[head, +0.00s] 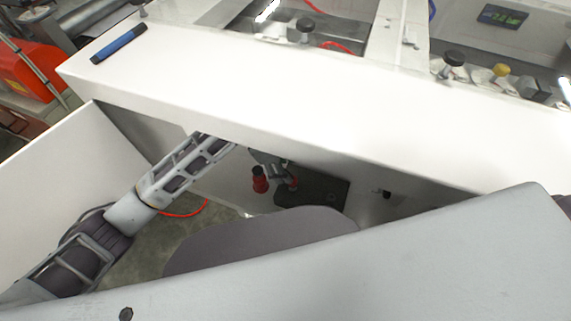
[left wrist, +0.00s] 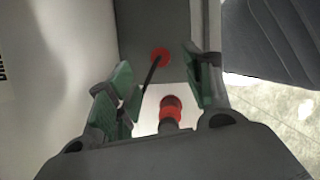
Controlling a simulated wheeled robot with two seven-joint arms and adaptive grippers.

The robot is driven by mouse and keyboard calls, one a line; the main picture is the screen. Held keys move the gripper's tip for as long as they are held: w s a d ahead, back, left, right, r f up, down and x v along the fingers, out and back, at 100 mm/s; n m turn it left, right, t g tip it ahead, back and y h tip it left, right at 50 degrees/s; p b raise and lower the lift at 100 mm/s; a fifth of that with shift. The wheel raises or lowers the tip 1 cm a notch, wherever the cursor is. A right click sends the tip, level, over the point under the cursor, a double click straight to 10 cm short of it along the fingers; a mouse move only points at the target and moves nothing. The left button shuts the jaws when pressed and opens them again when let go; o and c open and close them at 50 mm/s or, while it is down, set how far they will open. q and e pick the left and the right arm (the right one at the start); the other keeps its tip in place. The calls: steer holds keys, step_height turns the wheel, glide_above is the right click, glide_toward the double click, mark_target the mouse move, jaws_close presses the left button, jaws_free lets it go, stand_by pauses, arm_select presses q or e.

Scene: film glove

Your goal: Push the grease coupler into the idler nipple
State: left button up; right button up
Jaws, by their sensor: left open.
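My left gripper (head: 276,170) reaches under the white bench edge in the head view. In the left wrist view the left gripper (left wrist: 159,68) is open, its green pads apart with nothing clamped between them. A red cylinder with a dark end (left wrist: 171,108), seemingly the grease coupler, shows low between the fingers. Beyond it is a red round piece (left wrist: 160,54), perhaps the idler nipple, on a dark grey surface, with a thin black line running down from it. In the head view a red cylinder (head: 260,180) shows beside the gripper. My right gripper is not in view.
A dark plate (head: 322,191) lies behind the gripper on the white lower panel. The white bench top (head: 300,95) overhangs the arm. A blue tool (head: 119,44) lies at its left. A red hose (head: 186,211) hangs below the arm. A small black knob (head: 382,193) sits to the right.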

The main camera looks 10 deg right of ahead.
mark_target(293, 178)
arm_select(q)
steer(key=shift+f, duration=0.1)
steer(key=shift+x, duration=3.7)
steer(key=shift+s, duration=0.1)
steer(key=shift+c, duration=0.4)
steer(key=c, duration=1)
steer(key=shift+d+r+p, duration=0.1)
steer(key=shift+r+p, duration=0.2)
steer(key=shift+r, duration=0.25)
steer(key=shift+r+p, duration=0.85)
steer(key=shift+r, duration=1)
steer(key=shift+r, duration=0.2)
jaws_close()
